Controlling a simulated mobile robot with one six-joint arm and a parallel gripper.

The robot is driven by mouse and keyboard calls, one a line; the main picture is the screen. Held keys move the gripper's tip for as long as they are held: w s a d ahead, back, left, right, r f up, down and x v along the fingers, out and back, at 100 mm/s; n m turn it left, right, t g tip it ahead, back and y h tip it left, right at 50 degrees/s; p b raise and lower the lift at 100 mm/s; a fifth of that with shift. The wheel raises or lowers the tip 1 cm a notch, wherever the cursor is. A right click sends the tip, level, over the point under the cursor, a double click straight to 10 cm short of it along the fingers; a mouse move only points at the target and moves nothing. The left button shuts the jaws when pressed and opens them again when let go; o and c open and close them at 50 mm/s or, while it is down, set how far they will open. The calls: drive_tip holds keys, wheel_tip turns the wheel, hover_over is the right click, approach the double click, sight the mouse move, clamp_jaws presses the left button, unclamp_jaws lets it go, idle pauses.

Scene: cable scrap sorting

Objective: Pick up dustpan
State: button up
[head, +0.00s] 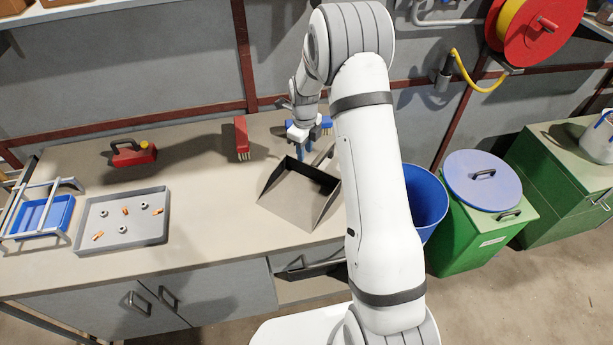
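The grey dustpan (288,196) lies on the workbench, its wide open side facing the front and its raised back wall dark inside. A short grey piece that looks like its handle (325,153) points up and away at the back right, partly behind my arm.
A blue brush (322,121) is close behind my gripper. A red brush (241,138) and a red tool (134,153) stand farther left. A grey tray (88,222) holds several small parts. A blue bin (424,205) stands right of the bench.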

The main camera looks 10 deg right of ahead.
sight(306, 163)
drive_tip(key=f, duration=0.2)
drive_tip(key=f+p, duration=0.1)
drive_tip(key=f, duration=0.1)
drive_tip(key=s+f+p, duration=0.1)
drive_tip(key=f, duration=0.1)
drive_tip(key=shift+f, duration=0.75)
drive_tip(key=shift+c, duration=0.4)
clamp_jaws()
